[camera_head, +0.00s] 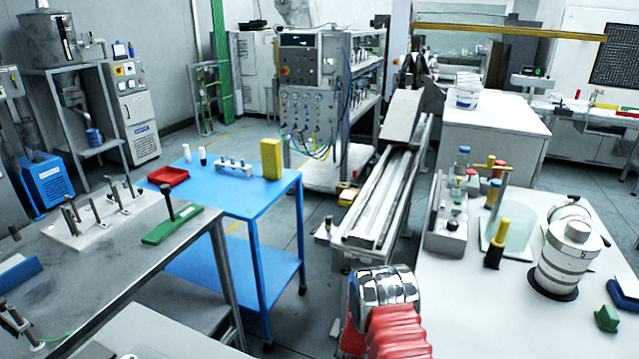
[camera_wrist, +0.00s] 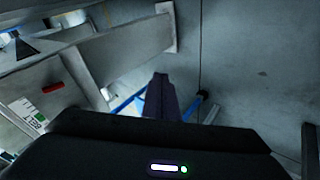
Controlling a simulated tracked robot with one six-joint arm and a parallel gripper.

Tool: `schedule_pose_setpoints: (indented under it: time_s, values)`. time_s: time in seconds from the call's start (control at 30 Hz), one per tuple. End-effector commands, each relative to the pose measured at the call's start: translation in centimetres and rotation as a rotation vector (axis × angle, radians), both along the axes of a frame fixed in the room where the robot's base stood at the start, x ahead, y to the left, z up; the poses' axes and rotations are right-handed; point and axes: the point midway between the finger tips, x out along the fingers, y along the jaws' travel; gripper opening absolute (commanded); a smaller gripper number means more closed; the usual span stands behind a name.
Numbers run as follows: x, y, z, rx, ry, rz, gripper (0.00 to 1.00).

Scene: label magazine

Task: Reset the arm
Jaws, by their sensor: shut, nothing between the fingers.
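My gripper (camera_wrist: 160,92) shows in the wrist view as dark fingers pressed together, beyond the black wrist housing. It is shut and holds nothing. Its fingertips point toward a grey floor and wall, apart from any object. In the head view, my arm shows at the bottom centre as a red ribbed sleeve with a shiny metal band. The gripper itself cannot be made out there.
A blue table (camera_head: 235,195) stands left of my arm, with a red tray (camera_head: 168,176) and yellow block (camera_head: 271,158). A white bench (camera_head: 540,320) with a grey canister (camera_head: 572,262) stands right. A metal conveyor (camera_head: 380,205) lies ahead; a grey workbench (camera_head: 110,265) fills the left.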

Motion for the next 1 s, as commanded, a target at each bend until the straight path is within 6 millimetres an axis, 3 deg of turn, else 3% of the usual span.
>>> schedule_pose_setpoints:
  time_s: [0.43, 1.0]
  values:
    - [-5.5, 1.9, 7.9, 0.27, 0.241, -0.2, 0.0]
    - [-13.4, 2.0, 19.3, 0.422, 0.442, -0.432, 0.0]
